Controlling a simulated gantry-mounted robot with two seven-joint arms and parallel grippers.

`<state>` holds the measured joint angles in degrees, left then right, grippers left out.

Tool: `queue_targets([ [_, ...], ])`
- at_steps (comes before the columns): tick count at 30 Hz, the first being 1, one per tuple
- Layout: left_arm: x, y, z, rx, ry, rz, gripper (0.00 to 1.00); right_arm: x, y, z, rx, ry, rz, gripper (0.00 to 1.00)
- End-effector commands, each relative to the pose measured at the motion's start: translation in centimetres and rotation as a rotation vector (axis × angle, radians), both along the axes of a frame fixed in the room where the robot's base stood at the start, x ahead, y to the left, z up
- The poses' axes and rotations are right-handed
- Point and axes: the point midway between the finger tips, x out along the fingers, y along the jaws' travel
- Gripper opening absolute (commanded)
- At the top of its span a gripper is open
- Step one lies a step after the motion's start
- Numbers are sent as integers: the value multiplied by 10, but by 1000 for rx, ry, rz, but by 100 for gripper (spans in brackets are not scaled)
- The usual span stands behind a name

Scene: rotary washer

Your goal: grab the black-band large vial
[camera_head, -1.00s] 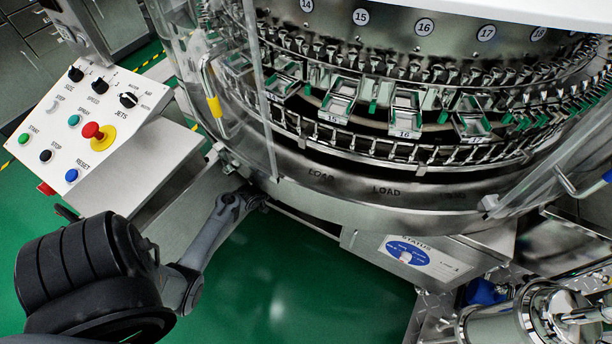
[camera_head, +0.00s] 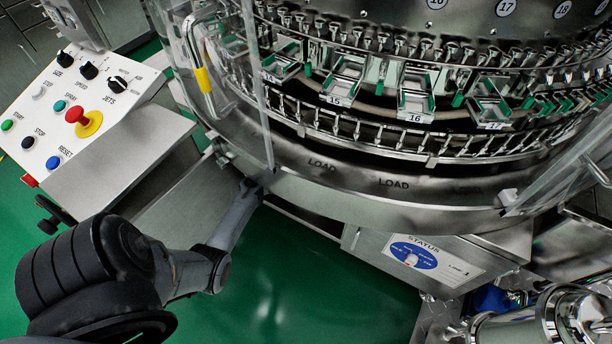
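No black-band large vial can be made out in the head view. My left arm comes in from the lower left, and its grey forearm reaches up to the lower edge of the rotary washer (camera_head: 385,205). The far end of that arm is hidden at the washer's edge, and no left gripper fingers show.
A slanted control panel (camera_head: 75,130) with knobs and a red stop button (camera_head: 75,115) stands at the left. Clear guards and a yellow-gripped handle (camera_head: 203,80) flank the washer. A status box (camera_head: 430,258) and metal fittings (camera_head: 565,315) are lower right. Green floor (camera_head: 290,280) shows below.

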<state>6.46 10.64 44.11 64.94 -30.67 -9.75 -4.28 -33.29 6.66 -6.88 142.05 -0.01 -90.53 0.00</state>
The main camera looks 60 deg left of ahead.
Motion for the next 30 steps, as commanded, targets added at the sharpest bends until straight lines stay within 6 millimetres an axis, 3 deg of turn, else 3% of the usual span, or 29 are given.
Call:
queue_targets([
  [7,1,1,0,0,1,1,51,0,0,0,-1,0,1,43],
  [18,1,0,0,-1,1,0,0,0,-2,0,-7,-1,5,43],
  [30,0,0,3,0,2,0,0,0,-1,3,-5,-2,4,43],
])
